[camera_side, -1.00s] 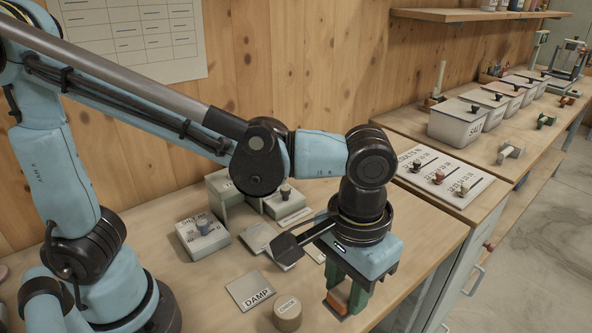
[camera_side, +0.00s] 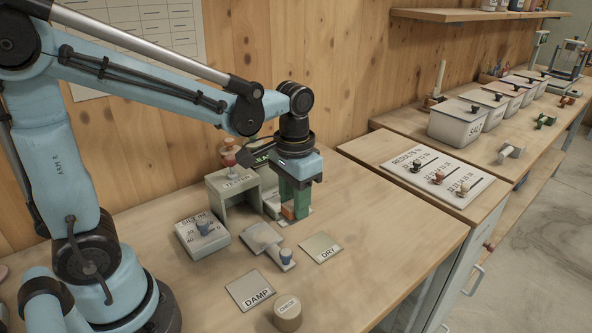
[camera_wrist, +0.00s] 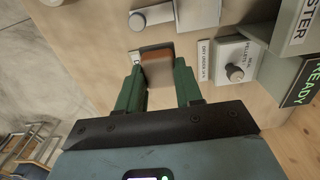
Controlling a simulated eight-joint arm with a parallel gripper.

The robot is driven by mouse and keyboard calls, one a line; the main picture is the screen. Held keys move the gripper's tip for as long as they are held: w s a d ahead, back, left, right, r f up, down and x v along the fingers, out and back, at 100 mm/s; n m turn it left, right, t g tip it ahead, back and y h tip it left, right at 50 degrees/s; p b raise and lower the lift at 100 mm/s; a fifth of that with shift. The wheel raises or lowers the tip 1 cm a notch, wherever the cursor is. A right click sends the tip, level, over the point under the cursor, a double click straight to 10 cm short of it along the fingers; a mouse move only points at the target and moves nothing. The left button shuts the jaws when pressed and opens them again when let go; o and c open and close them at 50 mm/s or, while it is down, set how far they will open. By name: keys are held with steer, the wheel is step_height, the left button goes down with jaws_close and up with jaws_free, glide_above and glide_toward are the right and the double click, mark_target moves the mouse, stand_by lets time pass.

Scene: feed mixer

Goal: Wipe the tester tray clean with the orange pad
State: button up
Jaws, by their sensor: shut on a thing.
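My gripper (camera_side: 291,207) is shut on the orange pad (camera_side: 288,212), close above the table just right of the grey tester (camera_side: 234,186). In the wrist view the pad (camera_wrist: 156,54) shows between the green fingertips of my gripper (camera_wrist: 158,66). I cannot tell whether the pad touches what is below it. A grey metal tray (camera_side: 258,235) with a blue knob on its tab lies in front of the tester, apart from the pad. The tray (camera_wrist: 199,13) also shows at the top of the wrist view. Its surface is too small to judge for dirt.
Plates marked DAMP (camera_side: 249,290) and DRY (camera_side: 321,247), a round CHECK block (camera_side: 287,311) and a knobbed box (camera_side: 202,238) stand around the tray. A lit READY sign (camera_wrist: 301,82) is near my gripper. The table's right front is clear.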

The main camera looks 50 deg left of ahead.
glide_toward(274, 230)
steer(key=shift+a+f, duration=0.1)
steer(key=shift+f, duration=1.95)
step_height(274, 230, down, 2)
steer(key=shift+f, duration=0.15)
steer(key=shift+s, duration=0.85)
steer(key=shift+c, duration=0.3)
steer(key=shift+s, duration=1.85)
steer(key=shift+w, duration=2.7)
steer(key=shift+w+r, duration=0.1)
steer(key=shift+r, duration=0.25)
step_height(274, 230, up, 8)
steer(key=shift+f, duration=0.15)
